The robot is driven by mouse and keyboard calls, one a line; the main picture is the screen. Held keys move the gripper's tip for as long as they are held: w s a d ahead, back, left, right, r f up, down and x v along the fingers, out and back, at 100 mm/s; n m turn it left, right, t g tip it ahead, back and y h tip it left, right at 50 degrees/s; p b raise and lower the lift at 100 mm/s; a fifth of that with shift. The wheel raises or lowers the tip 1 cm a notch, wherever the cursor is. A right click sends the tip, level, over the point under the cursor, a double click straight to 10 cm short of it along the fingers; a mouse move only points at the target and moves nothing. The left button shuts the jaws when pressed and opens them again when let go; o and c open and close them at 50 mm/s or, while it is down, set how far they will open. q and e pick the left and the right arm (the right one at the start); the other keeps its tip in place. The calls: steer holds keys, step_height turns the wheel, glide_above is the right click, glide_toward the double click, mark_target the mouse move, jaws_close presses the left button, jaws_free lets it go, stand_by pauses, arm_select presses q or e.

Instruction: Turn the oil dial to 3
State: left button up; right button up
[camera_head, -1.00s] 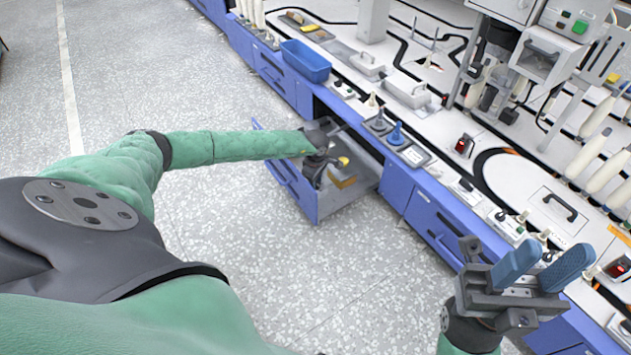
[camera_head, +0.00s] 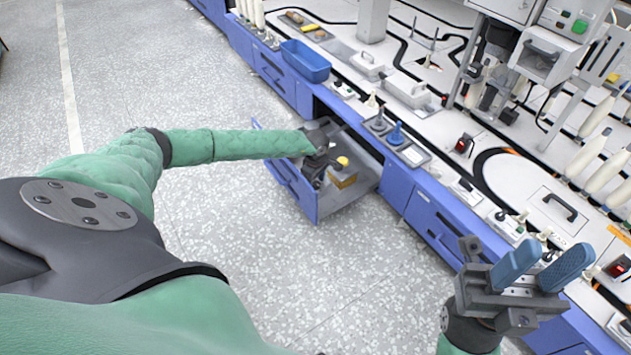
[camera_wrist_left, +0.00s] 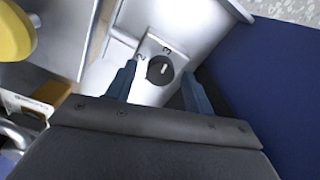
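The oil dial (camera_wrist_left: 160,69) is a round black knob with a short white mark, on a pale plate (camera_wrist_left: 151,47) printed with a 2 and a 3. It lies inside the open drawer (camera_head: 355,198). My left gripper (camera_wrist_left: 160,88) is open, with one blue finger on each side of the dial; whether they touch it I cannot tell. In the head view my left gripper (camera_head: 318,178) reaches into the drawer, and the dial is hidden there. My right gripper (camera_head: 541,266) is open and empty at the lower right, in front of the bench.
The drawer walls are close around the gripper. A blue bin (camera_head: 305,61) stands on the bench above. The floor in front is clear.

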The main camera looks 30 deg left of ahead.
mark_target(315, 183)
arm_select(q)
step_height(315, 183, up, 7)
steer(key=shift+p, duration=1.1)
steer(key=shift+r, duration=0.4)
